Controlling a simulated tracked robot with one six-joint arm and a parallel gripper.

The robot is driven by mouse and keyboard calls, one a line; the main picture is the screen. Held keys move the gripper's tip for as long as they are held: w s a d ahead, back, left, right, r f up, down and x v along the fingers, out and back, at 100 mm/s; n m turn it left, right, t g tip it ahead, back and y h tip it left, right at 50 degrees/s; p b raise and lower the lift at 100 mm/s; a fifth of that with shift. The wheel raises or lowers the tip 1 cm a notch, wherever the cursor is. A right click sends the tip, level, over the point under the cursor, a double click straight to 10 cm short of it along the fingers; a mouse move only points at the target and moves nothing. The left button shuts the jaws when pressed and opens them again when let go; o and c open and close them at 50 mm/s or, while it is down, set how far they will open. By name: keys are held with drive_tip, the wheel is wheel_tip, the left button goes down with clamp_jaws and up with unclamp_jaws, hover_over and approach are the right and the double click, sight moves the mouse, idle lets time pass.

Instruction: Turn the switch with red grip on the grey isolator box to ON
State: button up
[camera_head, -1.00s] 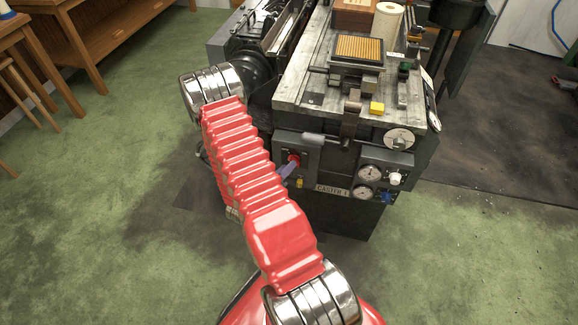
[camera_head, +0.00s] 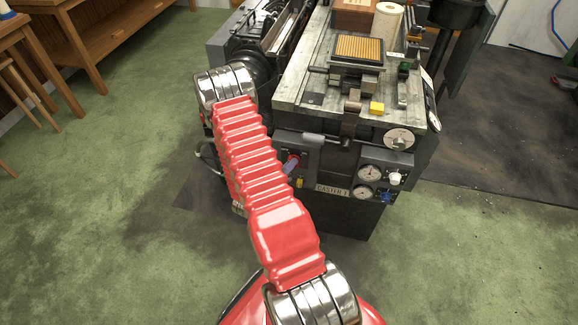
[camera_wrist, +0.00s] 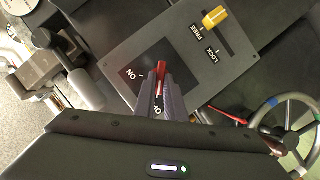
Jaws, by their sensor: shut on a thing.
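The isolator box shows in the wrist view as a dark grey panel (camera_wrist: 190,50) with a black plate marked ON, on the left, and a partly hidden label that starts with "O", below. Its red grip (camera_wrist: 161,69) stands between the tips of my gripper (camera_wrist: 161,88), which is shut on it. The grip's visible end points up in the picture, and the fingers hide its lower part. In the head view the box (camera_head: 313,141) sits on the machine's front, and a little of my gripper (camera_head: 291,166) shows beside my red arm, which hides the rest.
On the same panel is a yellow knob (camera_wrist: 215,17) in a slot marked FREE and LOCK. A spoked handwheel (camera_wrist: 287,125) is at the right of the wrist view. Gauges (camera_head: 368,172) and a blue knob (camera_head: 387,197) sit right of the box.

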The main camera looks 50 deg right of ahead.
drive_tip(key=shift+a, duration=0.2)
clamp_jaws()
drive_tip(key=shift+d, duration=0.1)
drive_tip(key=shift+d, duration=0.1)
drive_tip(key=shift+m, duration=0.3)
drive_tip(key=shift+s+d+m+t+y, duration=0.2)
drive_tip(key=shift+s+m+t+y, duration=0.25)
drive_tip(key=shift+m+t, duration=1.15)
drive_tip(key=shift+s+d+m+t+y, duration=0.2)
drive_tip(key=shift+m+t+y, duration=0.55)
drive_tip(key=shift+m, duration=1.6)
drive_tip(key=shift+s+d+m+t+y, duration=0.15)
drive_tip(key=shift+s+m+t+y, duration=0.2)
drive_tip(key=shift+m+t, duration=1.35)
drive_tip(key=shift+m+g, duration=0.25)
drive_tip(key=shift+m, duration=0.1)
